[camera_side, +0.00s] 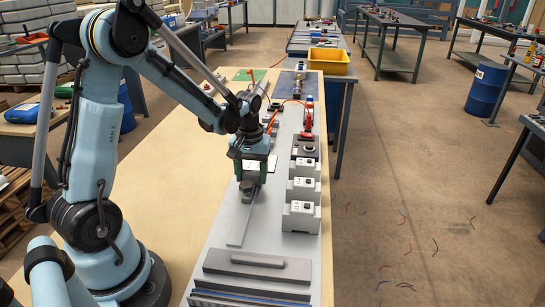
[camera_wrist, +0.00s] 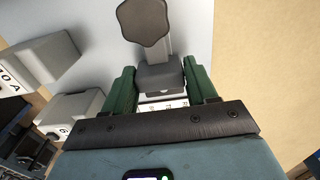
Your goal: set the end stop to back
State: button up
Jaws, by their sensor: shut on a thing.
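The end stop is a dark grey block (camera_wrist: 160,77) with a lobed knob (camera_wrist: 143,20) on its far side in the wrist view. My gripper (camera_wrist: 158,70) has its two green fingers on either side of the block and is shut on it. In the side view my gripper (camera_side: 248,178) points straight down, and the end stop (camera_side: 248,188) shows below it, partly hidden. The stop sits on a flat grey rail (camera_side: 240,225) that runs along the bench. A white strip with small dark marks (camera_wrist: 165,103) shows between the fingers, too small to read.
Several light grey marked blocks (camera_side: 300,215) stand in a row to the right of the rail. A dark device (camera_side: 304,147) and a red part (camera_side: 307,125) stand beyond them. A low grey fixture (camera_side: 257,268) lies at the near end. The bench left of the rail is bare.

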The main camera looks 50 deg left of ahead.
jog(key=shift+c, duration=1.1)
jog(key=s+d, duration=0.8)
jog(key=o, duration=1.4)
jog(key=shift+o, duration=0.2)
jog(key=shift+r, duration=0.15)
notch_tip(320, 180, up, 12)
